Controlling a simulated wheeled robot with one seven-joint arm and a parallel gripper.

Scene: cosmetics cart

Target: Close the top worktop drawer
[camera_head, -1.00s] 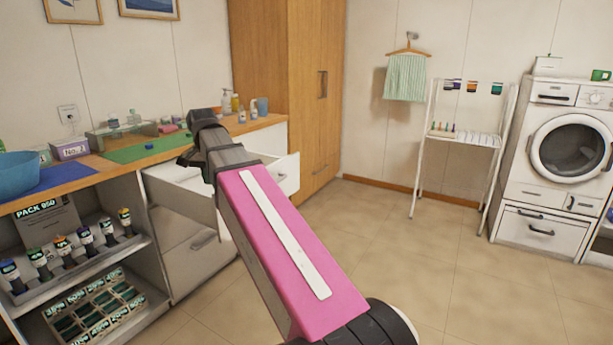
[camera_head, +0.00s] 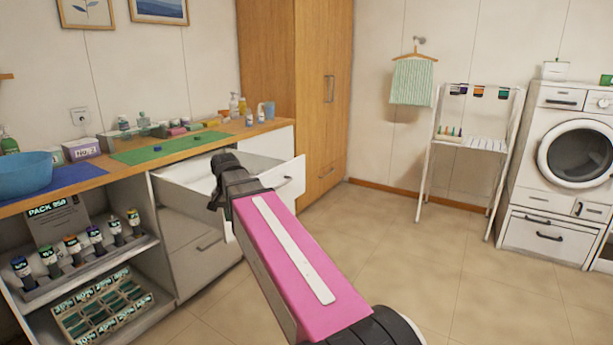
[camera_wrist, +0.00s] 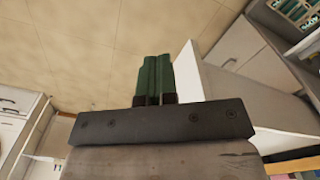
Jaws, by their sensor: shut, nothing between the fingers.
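The top worktop drawer is pulled open below the wooden worktop. The drawer's inside (camera_head: 190,182) shows behind my gripper, and my arm hides part of the drawer. In the wrist view, the green fingers of my gripper (camera_wrist: 155,78) are together and empty. A white drawer panel (camera_wrist: 188,72) is close to their right. I cannot tell whether they touch it.
The worktop (camera_head: 95,183) carries a blue bowl (camera_head: 25,174), a green mat (camera_head: 165,148) and several bottles. Open shelves with bottles (camera_head: 95,240) are at the left. A closed lower drawer (camera_head: 205,255) is underneath. Tiled floor (camera_head: 400,260) is clear at the right.

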